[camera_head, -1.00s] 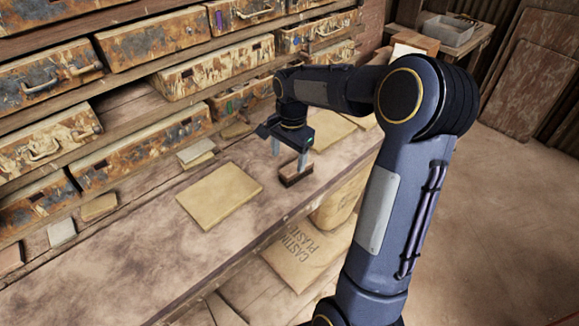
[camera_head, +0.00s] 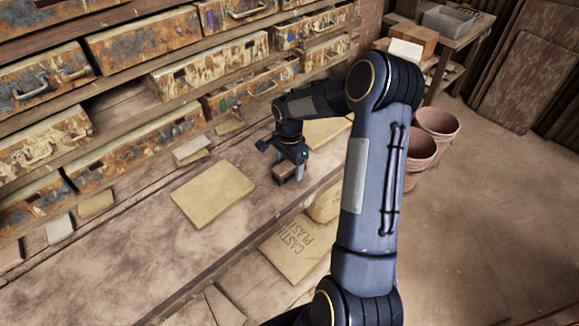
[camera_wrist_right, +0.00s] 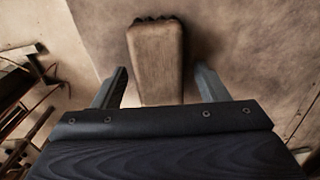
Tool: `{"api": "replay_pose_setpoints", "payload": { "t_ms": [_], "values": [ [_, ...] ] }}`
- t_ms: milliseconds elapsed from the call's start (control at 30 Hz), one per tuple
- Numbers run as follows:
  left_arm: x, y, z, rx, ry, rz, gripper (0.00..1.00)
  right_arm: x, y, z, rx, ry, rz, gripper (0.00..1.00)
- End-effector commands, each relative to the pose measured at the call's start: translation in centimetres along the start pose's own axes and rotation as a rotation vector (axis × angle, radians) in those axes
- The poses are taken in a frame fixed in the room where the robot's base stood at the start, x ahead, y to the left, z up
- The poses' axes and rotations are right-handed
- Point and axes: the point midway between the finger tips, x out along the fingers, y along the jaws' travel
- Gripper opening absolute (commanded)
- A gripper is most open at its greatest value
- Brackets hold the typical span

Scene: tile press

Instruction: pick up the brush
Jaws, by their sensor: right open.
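The brush (camera_head: 284,170) is a small brown block lying on the wooden bench (camera_head: 130,245), near its front edge. In the right wrist view the brush (camera_wrist_right: 156,62) shows as a tapered wooden block with dark bristles along its far end. My right gripper (camera_head: 289,175) is at the brush. In the right wrist view the right gripper (camera_wrist_right: 160,88) is open, with one finger on each side of the brush's near end and gaps on both sides. The gripper partly hides the brush in the head view. My left gripper is not in view.
A flat tan board (camera_head: 212,194) lies on the bench left of the brush. Worn drawers (camera_head: 140,145) line the back of the bench. Clay pots (camera_head: 436,130) stand on the floor at right.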

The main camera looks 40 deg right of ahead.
Motion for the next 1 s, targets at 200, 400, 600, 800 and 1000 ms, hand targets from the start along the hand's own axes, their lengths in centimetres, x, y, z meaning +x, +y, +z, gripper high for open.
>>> {"api": "replay_pose_setpoints", "payload": {
  "t_ms": [200, 400, 600, 800, 1000],
  "values": [
    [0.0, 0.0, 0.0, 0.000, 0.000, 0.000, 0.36, 0.0, 0.0, 0.0, 0.000, 0.000, 0.000, 0.52],
    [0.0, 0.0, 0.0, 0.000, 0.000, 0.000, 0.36, -0.1, 0.0, 0.0, 0.000, 0.000, 0.000, 0.25],
    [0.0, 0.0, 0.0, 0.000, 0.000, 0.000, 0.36, -0.1, 0.0, 0.0, 0.000, 0.000, -0.001, 0.17],
    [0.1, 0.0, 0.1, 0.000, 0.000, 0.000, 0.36, -0.5, 0.0, 0.0, 0.000, 0.002, -0.001, 0.17],
    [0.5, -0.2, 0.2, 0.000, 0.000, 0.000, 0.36, -2.6, -0.1, 0.0, 0.000, 0.003, -0.006, 0.17]
  ]
}}
